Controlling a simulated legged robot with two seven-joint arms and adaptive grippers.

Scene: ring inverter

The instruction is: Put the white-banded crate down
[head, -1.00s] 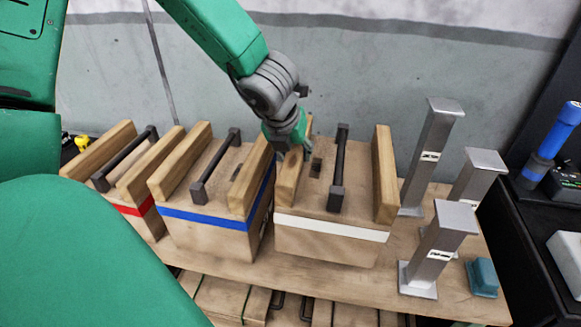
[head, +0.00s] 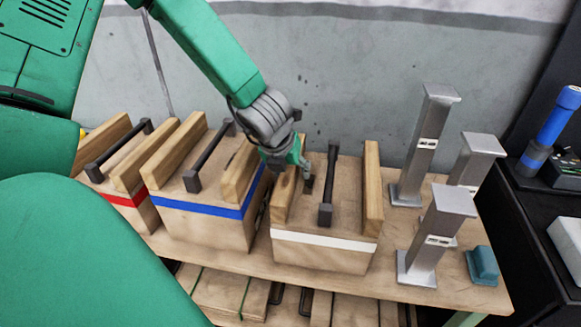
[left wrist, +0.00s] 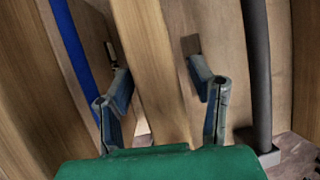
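The white-banded crate (head: 325,256) stands on the wooden table to the right of the blue-banded crate, looking upright. It has two wooden rails on top and a dark bar handle (head: 328,185) between them. My left gripper (head: 292,168) is at its left rail. In the left wrist view, my left gripper's two fingers (left wrist: 160,78) straddle this rail (left wrist: 153,60), one on each side, with a small gap visible at the right finger. The fingers look open around the rail. The fingertips are partly hidden in the head view. My right gripper is not in view.
The blue-banded crate (head: 205,224) is close on the left, with the red-banded crate (head: 140,215) beyond it. Grey metal posts (head: 425,145) and a small teal block (head: 482,265) stand to the right. The table's front edge (head: 400,292) is near.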

